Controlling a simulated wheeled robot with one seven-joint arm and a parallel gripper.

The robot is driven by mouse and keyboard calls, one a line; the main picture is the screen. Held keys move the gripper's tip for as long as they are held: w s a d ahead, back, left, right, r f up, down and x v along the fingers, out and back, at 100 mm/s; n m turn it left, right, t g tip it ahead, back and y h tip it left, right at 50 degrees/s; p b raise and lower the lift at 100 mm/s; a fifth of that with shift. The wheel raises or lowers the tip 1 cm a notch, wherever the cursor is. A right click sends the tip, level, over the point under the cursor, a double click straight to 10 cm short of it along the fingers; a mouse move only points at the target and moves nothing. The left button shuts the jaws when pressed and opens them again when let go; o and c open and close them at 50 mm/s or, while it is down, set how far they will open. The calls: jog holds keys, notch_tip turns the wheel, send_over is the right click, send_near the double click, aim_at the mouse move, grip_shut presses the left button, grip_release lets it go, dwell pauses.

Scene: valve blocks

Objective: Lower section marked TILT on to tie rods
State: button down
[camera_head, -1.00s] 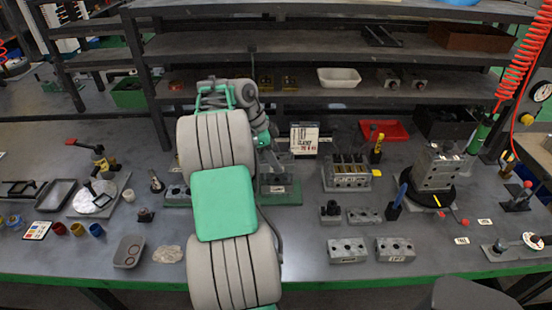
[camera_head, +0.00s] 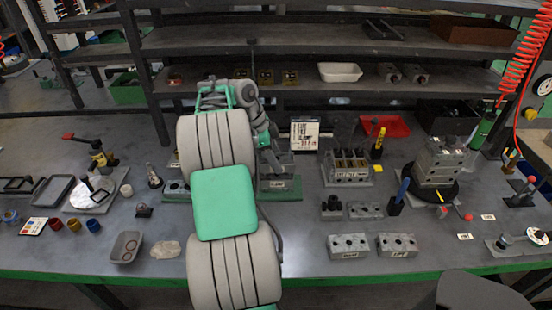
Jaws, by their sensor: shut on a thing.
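My arm reaches up the middle of the view, and its wrist bends down over a green base (camera_head: 283,194) at the back of the bench. My gripper (camera_head: 273,160) is small and partly hidden by my arm. It is shut on a grey valve section (camera_head: 279,174) at the green base; whether the section hangs above or touches is unclear. A pale label shows low there, too small to read. Two grey sections with holes and pale labels, one left (camera_head: 348,246) and one right (camera_head: 397,245), lie at the front. I cannot make out TILT or the tie rods.
A stacked block (camera_head: 440,162) sits on a black turntable farther right. A red tray (camera_head: 384,126) and shelves (camera_head: 300,93) are behind. The front bench between arm and sections is clear.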

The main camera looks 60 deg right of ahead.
jog(key=shift+f, duration=0.15)
jog(key=c, duration=0.6)
grip_release()
jog(key=shift+o, duration=0.6)
jog(key=shift+a+f, duration=0.1)
jog(key=shift+f, duration=0.05)
jog(key=p+v, duration=0.3)
jog(key=v, duration=0.5)
